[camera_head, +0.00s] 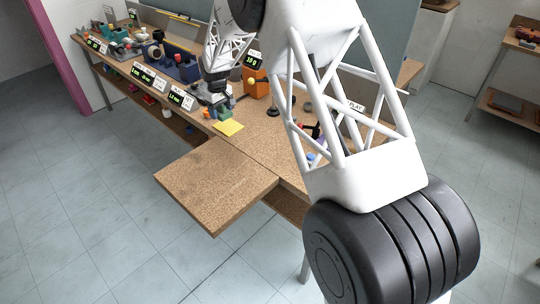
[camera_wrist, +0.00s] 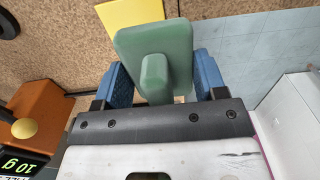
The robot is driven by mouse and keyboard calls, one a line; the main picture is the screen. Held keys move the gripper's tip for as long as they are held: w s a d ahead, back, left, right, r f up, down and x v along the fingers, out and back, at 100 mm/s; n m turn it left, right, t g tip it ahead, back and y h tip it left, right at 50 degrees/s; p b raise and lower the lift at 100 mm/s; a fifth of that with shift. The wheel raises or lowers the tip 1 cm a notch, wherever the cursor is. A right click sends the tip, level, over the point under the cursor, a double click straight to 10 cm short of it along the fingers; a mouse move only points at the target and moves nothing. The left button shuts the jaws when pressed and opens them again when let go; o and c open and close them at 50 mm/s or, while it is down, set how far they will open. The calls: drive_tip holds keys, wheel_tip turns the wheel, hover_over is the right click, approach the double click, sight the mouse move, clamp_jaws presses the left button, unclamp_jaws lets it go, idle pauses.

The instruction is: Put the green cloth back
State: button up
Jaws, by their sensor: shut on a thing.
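My gripper (camera_wrist: 162,78) shows in the wrist view with its two blue finger pads on either side of a green piece (camera_wrist: 165,42). It is shut on this piece. The piece looks like a stiff rounded slab with a raised grip, rather than a loose cloth. In the head view my gripper (camera_head: 218,104) is low over the tabletop near its front edge, with a bit of the green piece (camera_head: 226,113) showing. I cannot tell whether the piece touches the table. No other green cloth is clearly visible.
A yellow square (camera_head: 228,128) lies flat beside the gripper. An orange box (camera_head: 256,84) with a 10 g display stands behind. Labelled displays (camera_head: 181,97) and blue equipment (camera_head: 178,65) crowd the left. The brown table leaf (camera_head: 215,185) in front is bare.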

drive_tip(key=s+d+f, duration=0.1)
drive_tip(key=s+d, duration=0.7)
drive_tip(key=s, duration=0.4)
drive_tip(key=s+d+f, duration=0.1)
drive_tip(key=s+d, duration=0.7)
drive_tip(key=s, duration=0.4)
drive_tip(key=s+d+f, duration=0.1)
drive_tip(key=s+d, duration=0.7)
drive_tip(key=s, duration=0.3)
drive_tip(key=shift+s+d+f, duration=0.15)
drive_tip(key=shift+s+d, duration=0.2)
drive_tip(key=shift+s, duration=0.05)
hover_over(282, 166)
drive_tip(key=shift+w+f, duration=0.15)
drive_tip(key=shift+f, duration=0.6)
drive_tip(key=shift+f, duration=1.8)
